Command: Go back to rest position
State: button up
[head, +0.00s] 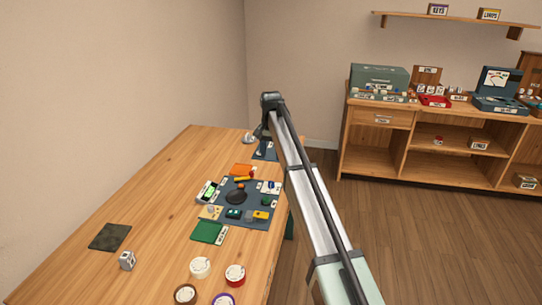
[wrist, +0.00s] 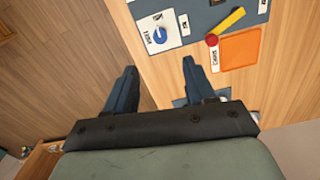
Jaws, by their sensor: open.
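My gripper (wrist: 158,74) is open and empty in the wrist view, its two dark fingers apart, over the wooden table's edge with the floor beside it. In the head view my gripper (head: 261,133) hangs from the raised arm above the far right part of the table (head: 160,185). It is beyond the dark mat (head: 262,221) with the small parts. Its fingertips are too small there to see clearly.
An orange pad (wrist: 240,49), a yellow tool with a red end (wrist: 225,26) and a white card with a blue part (wrist: 158,32) lie near the gripper. Several spools stand at the table's front. A wooden shelf unit (head: 373,138) stands at the right, with open floor between.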

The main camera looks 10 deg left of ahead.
jog(key=s+d+f+n, duration=0.1)
jog(key=s+d+f, duration=0.9)
jog(key=d+f, duration=0.45)
jog(key=s+d+f, duration=1.1)
jog(key=d+f, duration=0.3)
jog(key=d, duration=0.1)
jog(key=s+d+f, duration=0.3)
jog(key=s+d, duration=0.1)
jog(key=s, duration=0.3)
jog(key=s+d+f, duration=0.3)
jog(key=s+d, duration=0.2)
jog(key=s, duration=0.2)
jog(key=s+f+g, duration=0.3)
jog(key=s+f, duration=0.7)
jog(key=s, duration=0.4)
jog(key=s+f+g, duration=0.3)
jog(key=s+f, duration=0.7)
jog(key=s, duration=0.5)
jog(key=shift+f+n+g, duration=0.25)
jog(key=shift+n+g, duration=0.05)
jog(key=shift+g, duration=0.1)
jog(key=shift+a, duration=0.1)
